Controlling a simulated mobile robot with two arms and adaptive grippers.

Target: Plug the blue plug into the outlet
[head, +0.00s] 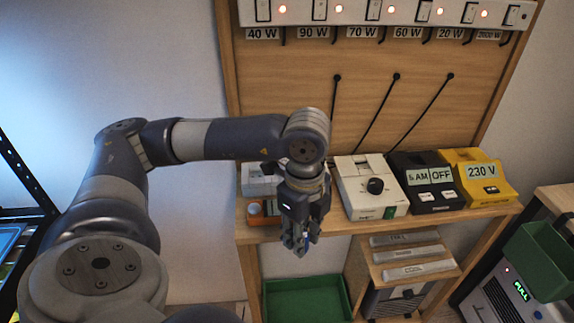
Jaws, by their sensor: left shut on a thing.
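My left gripper (300,243) points down in front of the shelf's front edge, near the middle of the picture. Its fingers are shut on a small blue thing, mostly hidden between them, which looks like the blue plug (305,238). I cannot make out the plug's prongs or its cord. A white strip (345,12) with switches and red lights runs along the top of the wooden board. I cannot tell which fitting is the outlet. My right gripper is not in view.
On the wooden shelf (350,227) stand a white box with a black knob (352,205), a black "5 AM OFF" unit (428,178) and a yellow "230 V" unit (490,185). A green tray (300,284) lies below. A green bin (540,258) is at right.

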